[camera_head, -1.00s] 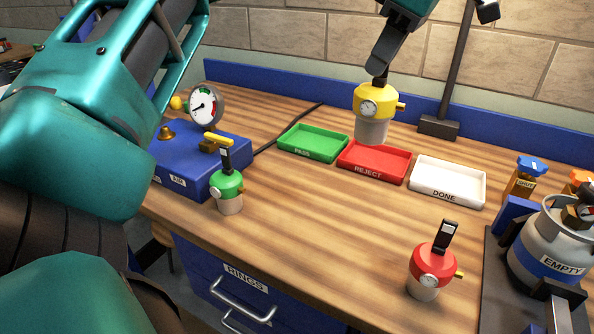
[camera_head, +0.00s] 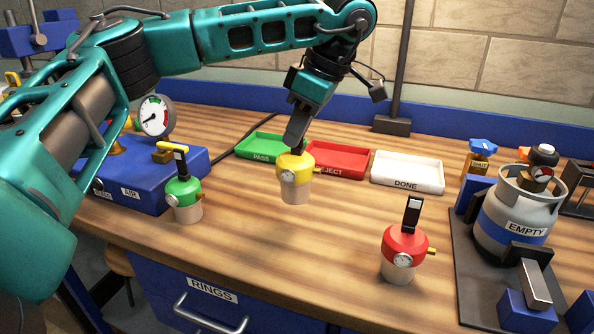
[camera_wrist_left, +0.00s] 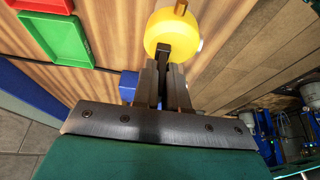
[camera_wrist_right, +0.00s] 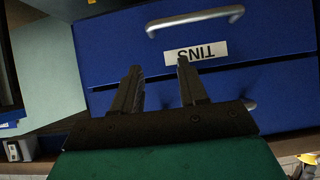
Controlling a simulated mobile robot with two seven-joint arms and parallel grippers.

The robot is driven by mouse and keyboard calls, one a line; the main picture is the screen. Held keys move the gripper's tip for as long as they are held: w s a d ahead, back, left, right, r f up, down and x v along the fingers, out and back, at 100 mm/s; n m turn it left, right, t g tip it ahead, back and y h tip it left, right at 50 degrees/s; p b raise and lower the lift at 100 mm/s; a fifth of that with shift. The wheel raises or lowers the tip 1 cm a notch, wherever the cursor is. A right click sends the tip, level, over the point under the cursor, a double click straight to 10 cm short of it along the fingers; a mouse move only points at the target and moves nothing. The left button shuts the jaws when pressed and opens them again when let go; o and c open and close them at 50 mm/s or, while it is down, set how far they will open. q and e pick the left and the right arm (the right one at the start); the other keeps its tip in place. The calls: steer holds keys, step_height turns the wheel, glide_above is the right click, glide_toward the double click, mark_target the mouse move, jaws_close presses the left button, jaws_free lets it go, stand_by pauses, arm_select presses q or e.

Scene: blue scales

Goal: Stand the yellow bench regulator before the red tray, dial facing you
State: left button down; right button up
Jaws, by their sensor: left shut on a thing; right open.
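The yellow bench regulator (camera_head: 295,178) has a yellow cap, a pale lower body and a small dial. It is upright in front of the red REJECT tray (camera_head: 352,162), toward its left end. The dial faces toward me and somewhat left. I cannot tell whether its base touches the table. My left gripper (camera_head: 296,143) comes down from above and is shut on the regulator's top; the left wrist view also shows the yellow cap (camera_wrist_left: 172,30) at the fingertips. My right gripper (camera_wrist_right: 160,75) is open and empty, before blue drawers, and shows only in the right wrist view.
A green regulator (camera_head: 184,196) stands left by the blue gauge box (camera_head: 140,190). A red regulator (camera_head: 402,250) stands front right. Green PASS (camera_head: 252,153) and white DONE (camera_head: 408,184) trays flank the red one. The gas cylinder (camera_head: 520,210) is at right. The table's front middle is clear.

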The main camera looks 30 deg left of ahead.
mark_target(303, 150)
arm_select(q)
step_height(303, 150, down, 6)
steer(key=shift+r+b, duration=0.25)
steer(key=shift+b, duration=0.1)
steer(key=shift+f, duration=0.3)
arm_select(e)
steer(key=shift+w, duration=0.15)
arm_select(q)
steer(key=shift+f, duration=0.1)
steer(key=c, duration=1.2)
jaws_free()
steer(key=shift+o, duration=0.2)
arm_select(e)
steer(key=shift+a+f, duration=0.15)
steer(key=shift+f, duration=0.05)
arm_select(q)
steer(key=p+v, duration=0.2)
steer(key=v, duration=1)
steer(key=shift+p, duration=0.3)
arm_select(e)
steer(key=shift+s+d+r, duration=0.4)
steer(key=shift+s+d, duration=0.05)
steer(key=shift+d, duration=0.25)
